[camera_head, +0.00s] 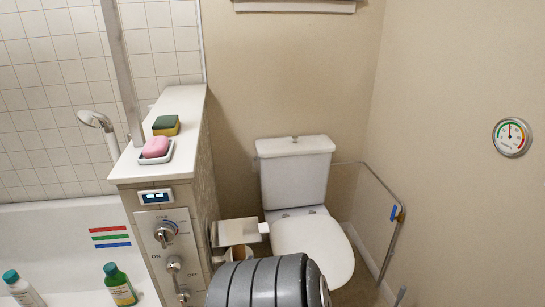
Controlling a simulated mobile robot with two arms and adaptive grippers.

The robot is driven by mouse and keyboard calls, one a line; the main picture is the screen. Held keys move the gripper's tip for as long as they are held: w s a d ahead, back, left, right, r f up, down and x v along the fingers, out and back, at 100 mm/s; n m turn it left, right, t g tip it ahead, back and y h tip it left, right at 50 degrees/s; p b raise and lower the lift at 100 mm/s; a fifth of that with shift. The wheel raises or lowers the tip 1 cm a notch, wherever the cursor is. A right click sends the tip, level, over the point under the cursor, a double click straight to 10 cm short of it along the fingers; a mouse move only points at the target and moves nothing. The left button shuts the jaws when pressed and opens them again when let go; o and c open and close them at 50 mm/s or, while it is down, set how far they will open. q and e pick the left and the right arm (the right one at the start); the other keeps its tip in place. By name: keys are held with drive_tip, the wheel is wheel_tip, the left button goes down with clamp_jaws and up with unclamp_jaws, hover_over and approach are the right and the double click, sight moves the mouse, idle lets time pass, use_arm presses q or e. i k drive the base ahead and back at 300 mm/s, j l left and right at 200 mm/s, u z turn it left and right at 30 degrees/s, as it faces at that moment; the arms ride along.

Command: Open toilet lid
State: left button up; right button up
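The white toilet stands at the back, right of centre, with its tank (294,178) against the beige wall. Its lid (314,246) lies flat and looks shut over the bowl. The lid's front left part is close to or partly hidden by a grey ribbed rounded body (262,286) at the bottom of the picture; I cannot tell what that body is. Neither of my grippers is in view.
A half-wall (193,100) left of the toilet carries pink soap (155,147) and a sponge (166,125). A paper holder (238,231) juts out beside the toilet. A support rail (399,217) stands to its right. A bathtub (60,225) is at left.

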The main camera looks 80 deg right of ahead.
sight(321, 237)
drive_tip(key=z, duration=3.4)
